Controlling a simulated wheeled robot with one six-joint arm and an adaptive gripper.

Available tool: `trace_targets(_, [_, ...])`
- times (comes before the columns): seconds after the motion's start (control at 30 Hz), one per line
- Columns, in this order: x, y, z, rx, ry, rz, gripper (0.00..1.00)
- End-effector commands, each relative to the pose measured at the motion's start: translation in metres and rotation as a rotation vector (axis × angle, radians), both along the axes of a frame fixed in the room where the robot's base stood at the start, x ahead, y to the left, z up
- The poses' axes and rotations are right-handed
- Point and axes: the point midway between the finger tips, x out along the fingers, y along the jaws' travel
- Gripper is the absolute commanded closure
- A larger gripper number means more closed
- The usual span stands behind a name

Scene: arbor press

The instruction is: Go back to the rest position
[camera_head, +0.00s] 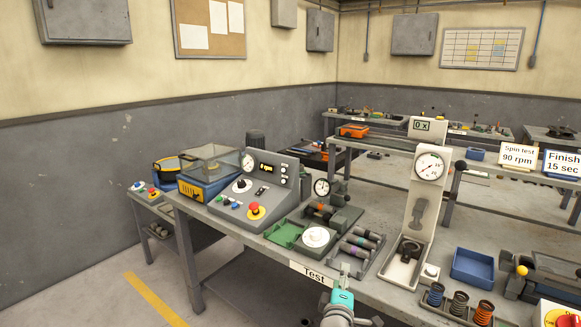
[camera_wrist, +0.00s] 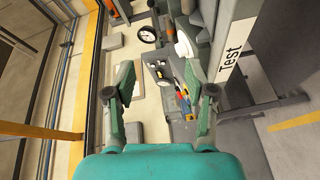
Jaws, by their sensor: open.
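My gripper (camera_head: 344,270) is in front of the near edge of the test bench (camera_head: 285,262), just right of its "Test" label. Its teal body shows at the bottom of the head view. In the wrist view my gripper (camera_wrist: 158,85) has its two fingers spread apart with nothing between them. The wrist view looks sideways along the bench front, with the "Test" label (camera_wrist: 232,50) at the right. Whether the fingers touch the bench is not clear, but a gap seems to show.
On the bench stand a control box with a red button (camera_head: 256,210), a green tray (camera_head: 285,233), a tray of cylinders (camera_head: 357,248), a tall white gauge stand (camera_head: 425,190), a blue bin (camera_head: 472,267) and a spring rack (camera_head: 450,312). Open floor (camera_head: 120,300) lies at left.

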Motion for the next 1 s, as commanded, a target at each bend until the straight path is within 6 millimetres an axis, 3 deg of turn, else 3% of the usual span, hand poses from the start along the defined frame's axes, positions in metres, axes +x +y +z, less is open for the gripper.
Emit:
trace_targets(0.27, [-0.029, -0.004, -0.035, 0.054, 0.015, 0.027, 0.45])
trace_targets(0.47, [-0.064, -0.008, -0.072, 0.120, 0.030, 0.057, 0.45])
trace_targets(0.7, [-0.143, -0.017, -0.131, 0.267, 0.058, 0.102, 0.45])
trace_targets(1.0, [-0.258, -0.026, -0.178, 0.489, 0.089, 0.137, 0.45])
